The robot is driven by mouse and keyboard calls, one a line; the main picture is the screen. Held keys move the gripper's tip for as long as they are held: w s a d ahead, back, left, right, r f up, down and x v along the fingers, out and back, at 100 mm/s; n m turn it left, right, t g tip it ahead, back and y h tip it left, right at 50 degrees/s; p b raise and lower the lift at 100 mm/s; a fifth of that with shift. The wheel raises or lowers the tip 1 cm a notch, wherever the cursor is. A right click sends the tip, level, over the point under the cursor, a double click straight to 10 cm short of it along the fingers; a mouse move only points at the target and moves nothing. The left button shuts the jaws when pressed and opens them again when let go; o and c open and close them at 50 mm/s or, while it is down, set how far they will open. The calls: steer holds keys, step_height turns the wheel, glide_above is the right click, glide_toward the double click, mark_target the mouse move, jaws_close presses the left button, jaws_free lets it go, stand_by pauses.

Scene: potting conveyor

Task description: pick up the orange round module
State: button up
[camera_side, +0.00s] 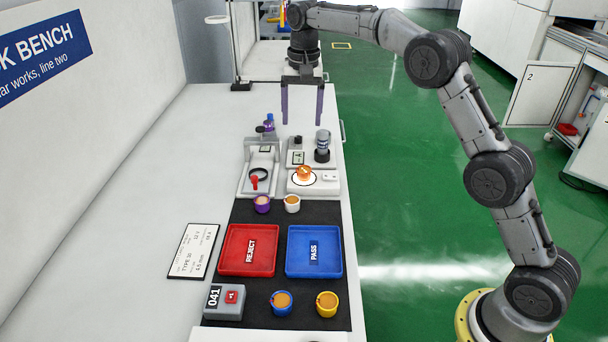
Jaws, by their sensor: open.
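The gripper is clear of the module in the picture. My arm comes in from the right and over the top.
A dark cylinder (322,146) stands just behind the module. A fixture with a red handle (254,182) is to the left. Purple (262,204) and white (292,204) cups stand in front, then red (222,250) and blue (339,262) trays.

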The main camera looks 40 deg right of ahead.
glide_above(304, 171)
steer(key=a, duration=0.1)
steer(key=shift+g, duration=0.3)
steer(key=f, duration=1.1)
steer(key=shift+s+f, duration=0.15)
steer(key=shift+s, duration=0.05)
steer(key=f, duration=0.2)
steer(key=d+f, duration=0.1)
steer(key=shift+w+f, duration=0.15)
steer(key=shift+f, duration=1)
steer(key=shift+c, duration=0.2)
jaws_close()
steer(key=shift+r, duration=0.15)
